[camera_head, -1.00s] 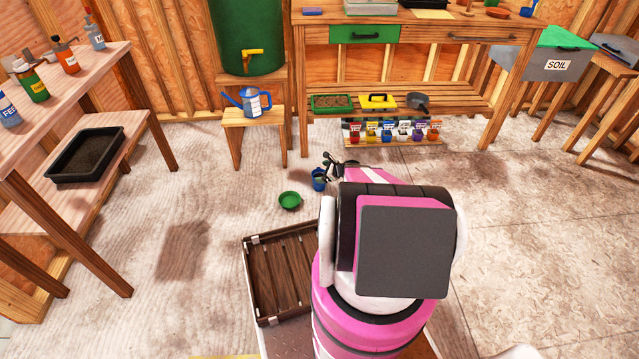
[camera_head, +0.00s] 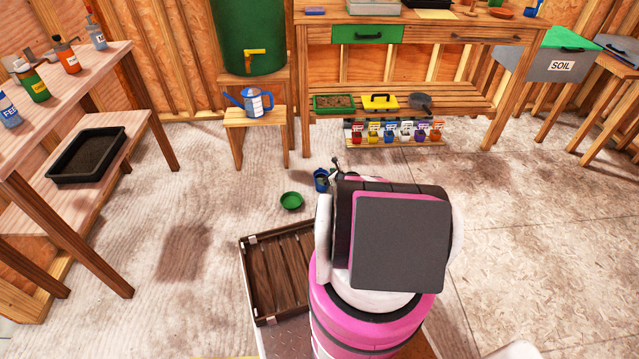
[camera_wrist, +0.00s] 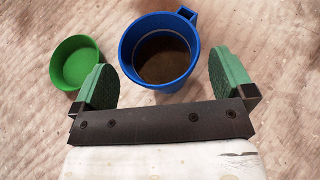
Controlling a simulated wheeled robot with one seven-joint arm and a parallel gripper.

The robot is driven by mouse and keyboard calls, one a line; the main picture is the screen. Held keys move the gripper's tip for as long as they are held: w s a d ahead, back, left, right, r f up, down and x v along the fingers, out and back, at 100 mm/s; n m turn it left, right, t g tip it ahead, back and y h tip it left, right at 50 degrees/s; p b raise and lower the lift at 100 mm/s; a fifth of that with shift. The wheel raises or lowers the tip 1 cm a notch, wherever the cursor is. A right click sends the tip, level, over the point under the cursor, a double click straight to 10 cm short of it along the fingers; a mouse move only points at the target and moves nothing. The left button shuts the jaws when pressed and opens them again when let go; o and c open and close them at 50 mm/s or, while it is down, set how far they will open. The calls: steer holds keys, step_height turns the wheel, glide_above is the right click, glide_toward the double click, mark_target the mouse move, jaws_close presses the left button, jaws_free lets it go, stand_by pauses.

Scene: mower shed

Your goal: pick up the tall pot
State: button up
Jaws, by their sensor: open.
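A tall blue pot (camera_head: 321,181) with a small handle stands upright on the floor ahead of my arm. In the wrist view the blue pot (camera_wrist: 132,57) is seen from above, with a brown interior and a paler ring inside its rim. My gripper (camera_wrist: 165,80) is open, with one green-padded finger on each side of the pot's near part. I cannot tell whether either finger touches it. In the head view my arm hides most of the gripper; only a dark piece shows beside the pot.
A shallow green dish (camera_head: 291,201) sits on the floor left of the pot, close to the left finger in the wrist view (camera_wrist: 75,63). A slatted wooden crate (camera_head: 262,238) is nearer me. A stool (camera_head: 255,118) and workbench (camera_head: 465,100) stand behind. Floor to the right is clear.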

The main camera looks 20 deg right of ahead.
mark_target(316, 174)
steer(key=x, duration=0.4)
steer(key=shift+a+r, duration=0.1)
steer(key=shift+r, duration=0.1)
steer(key=c, duration=0.9)
steer(key=shift+r, duration=0.25)
